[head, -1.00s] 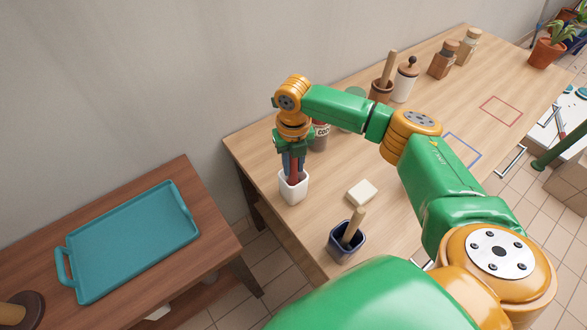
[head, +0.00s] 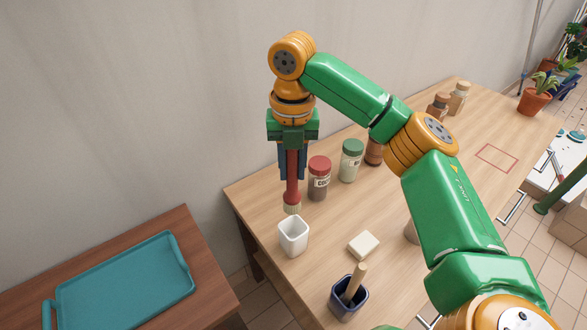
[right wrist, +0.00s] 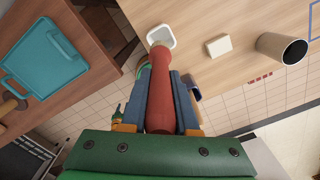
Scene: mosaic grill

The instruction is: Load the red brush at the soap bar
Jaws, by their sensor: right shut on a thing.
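My right gripper (head: 292,172) is shut on the red brush (head: 292,188), which hangs upright with its pale bristle end down. The bristle end is just above the open white cup (head: 293,241). The soap bar (head: 363,244) is a cream block lying flat on the wooden table, to the right of the white cup and apart from the brush. In the right wrist view the red brush (right wrist: 162,95) sits between the blue fingers, with the white cup (right wrist: 163,37) beyond its tip and the soap bar (right wrist: 218,46) to the right. My left gripper is not in view.
A dark blue cup (head: 341,305) with a wooden-handled tool stands in front of the soap bar. A red-lidded jar (head: 319,180) and a green-lidded jar (head: 351,162) stand behind the brush. A teal tray (head: 125,285) lies on the lower table at left.

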